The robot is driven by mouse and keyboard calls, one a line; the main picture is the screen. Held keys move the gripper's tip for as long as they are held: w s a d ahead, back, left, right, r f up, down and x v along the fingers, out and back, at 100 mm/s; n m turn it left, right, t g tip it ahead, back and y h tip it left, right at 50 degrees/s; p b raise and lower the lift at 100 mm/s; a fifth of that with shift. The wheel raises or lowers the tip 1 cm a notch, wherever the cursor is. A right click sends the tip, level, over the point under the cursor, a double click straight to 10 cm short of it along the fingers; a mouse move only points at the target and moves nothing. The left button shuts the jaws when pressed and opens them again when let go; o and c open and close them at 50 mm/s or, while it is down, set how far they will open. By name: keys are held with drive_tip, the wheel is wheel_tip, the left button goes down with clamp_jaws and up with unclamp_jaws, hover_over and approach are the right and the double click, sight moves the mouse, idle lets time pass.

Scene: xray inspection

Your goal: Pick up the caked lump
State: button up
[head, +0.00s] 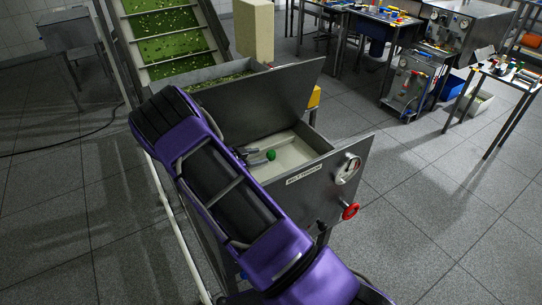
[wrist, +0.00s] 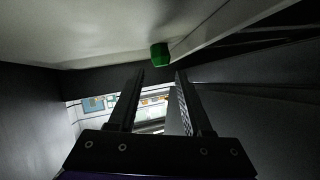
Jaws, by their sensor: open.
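The green caked lump (head: 271,155) sits in an open metal box with a pale interior. It also shows in the wrist view (wrist: 160,54), just beyond my fingertips and roughly centred between them. My gripper (head: 256,154) is inside the box, close to the left of the lump in the head view. Its two fingers (wrist: 159,76) are apart with nothing between them. I cannot tell whether a finger touches the lump. My purple arm hides part of the box's left side in the head view.
A green conveyor (head: 171,48) with scattered bits rises behind. Tables with tools (head: 372,14) stand at the back right.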

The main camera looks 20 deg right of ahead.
sight(269, 154)
drive_tip(key=shift+x, duration=3.2)
clamp_jaws()
